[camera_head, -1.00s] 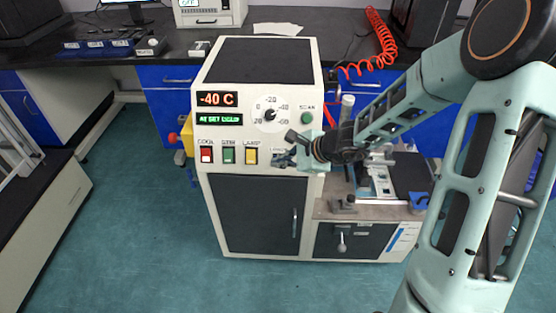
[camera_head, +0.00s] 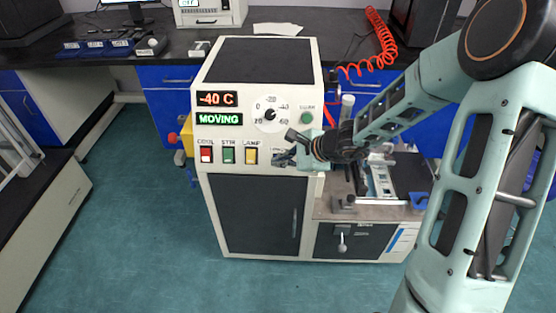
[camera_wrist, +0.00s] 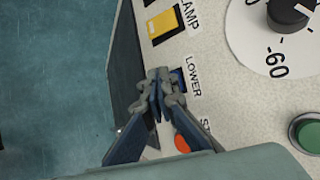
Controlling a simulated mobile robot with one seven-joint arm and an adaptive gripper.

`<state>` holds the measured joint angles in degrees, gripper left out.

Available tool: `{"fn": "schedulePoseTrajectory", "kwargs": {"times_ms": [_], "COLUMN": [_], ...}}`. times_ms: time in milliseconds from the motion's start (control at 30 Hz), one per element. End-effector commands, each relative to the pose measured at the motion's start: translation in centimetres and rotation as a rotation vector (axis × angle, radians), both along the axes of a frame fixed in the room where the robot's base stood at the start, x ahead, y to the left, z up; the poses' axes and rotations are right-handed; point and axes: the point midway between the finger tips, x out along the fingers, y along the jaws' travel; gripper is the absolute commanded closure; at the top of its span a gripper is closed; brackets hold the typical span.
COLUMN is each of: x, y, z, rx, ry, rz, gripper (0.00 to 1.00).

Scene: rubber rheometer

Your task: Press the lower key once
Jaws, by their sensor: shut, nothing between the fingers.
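The lower key (camera_wrist: 181,77) is a small blue key beside the LOWER label in the wrist view, partly hidden by my fingertips. My gripper (camera_wrist: 160,80) is shut and empty, with its fingertips at the key's edge; I cannot tell how deep the key sits. In the head view my gripper (camera_head: 284,158) is at the right end of the key row on the white machine (camera_head: 265,185), covering the lower key there. The machine's green display (camera_head: 219,119) reads MOVING, and the orange display (camera_head: 216,99) above reads -40 C.
Left of my gripper are the red COOL key (camera_head: 206,155), green STIR key (camera_head: 228,156) and yellow LAMP key (camera_head: 251,156). A black dial (camera_head: 269,115) and a green round button (camera_head: 307,117) are above. An orange-red button (camera_wrist: 182,143) is close by my fingers.

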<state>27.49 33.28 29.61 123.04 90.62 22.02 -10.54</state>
Motion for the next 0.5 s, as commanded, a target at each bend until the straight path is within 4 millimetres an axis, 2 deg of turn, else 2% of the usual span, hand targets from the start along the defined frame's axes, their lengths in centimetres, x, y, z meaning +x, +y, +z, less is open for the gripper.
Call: {"fn": "schedulePoseTrajectory", "kwargs": {"times_ms": [267,500], "x": [-1.2,-1.3], "y": [0.0,0.0], "z": [0.5,0.6], "rx": [-0.002,-0.001], "ry": [-0.001,0.000], "rz": [0.000,-0.001], "gripper": [1.00,1.00]}}
